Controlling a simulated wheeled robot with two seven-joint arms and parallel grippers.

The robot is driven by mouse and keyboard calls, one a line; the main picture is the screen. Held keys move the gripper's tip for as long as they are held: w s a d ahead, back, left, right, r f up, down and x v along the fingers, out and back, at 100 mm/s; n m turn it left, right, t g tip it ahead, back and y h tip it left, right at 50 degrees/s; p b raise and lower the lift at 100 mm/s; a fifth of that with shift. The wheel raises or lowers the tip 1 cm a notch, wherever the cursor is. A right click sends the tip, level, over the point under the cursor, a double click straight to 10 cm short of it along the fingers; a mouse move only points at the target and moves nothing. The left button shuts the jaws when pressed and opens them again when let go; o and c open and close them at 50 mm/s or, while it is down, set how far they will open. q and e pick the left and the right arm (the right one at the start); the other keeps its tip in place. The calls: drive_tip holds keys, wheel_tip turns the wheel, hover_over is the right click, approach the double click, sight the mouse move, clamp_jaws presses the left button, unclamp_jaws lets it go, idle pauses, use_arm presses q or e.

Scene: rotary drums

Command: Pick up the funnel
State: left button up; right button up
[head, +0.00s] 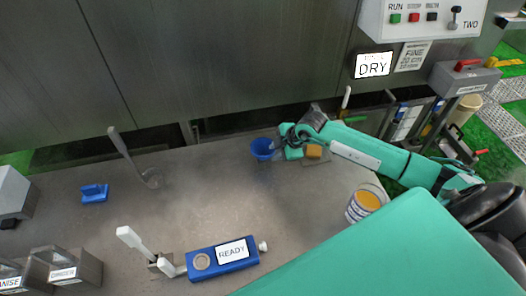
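The blue funnel (262,149) stands on the grey worktop near its back edge, with its wide round mouth facing up. My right gripper (279,146) comes in from the right, with its fingertips at the funnel's right side. The view is too small to tell whether the fingers touch the funnel or how far apart they are. My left gripper is not in view.
An orange-brown block (314,151) lies just right of my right gripper. A blue READY device (222,258), a ladle (148,176) and a blue block (94,193) are left. The middle worktop is clear.

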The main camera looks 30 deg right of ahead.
sight(269, 155)
drive_tip(key=p+x, duration=0.1)
drive_tip(key=x, duration=0.2)
drive_tip(key=shift+w+a+p, duration=0.2)
drive_tip(key=shift+a+p, duration=0.15)
drive_tip(key=shift+p, duration=0.05)
drive_tip(key=shift+w+a+f, duration=0.1)
drive_tip(key=shift+w+f, duration=0.05)
drive_tip(key=shift+f, duration=0.35)
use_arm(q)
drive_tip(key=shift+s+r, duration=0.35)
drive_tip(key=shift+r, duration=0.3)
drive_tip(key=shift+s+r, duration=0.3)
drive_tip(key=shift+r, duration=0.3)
use_arm(e)
drive_tip(key=shift+c, duration=0.4)
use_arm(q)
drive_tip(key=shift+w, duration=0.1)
use_arm(e)
clamp_jaws()
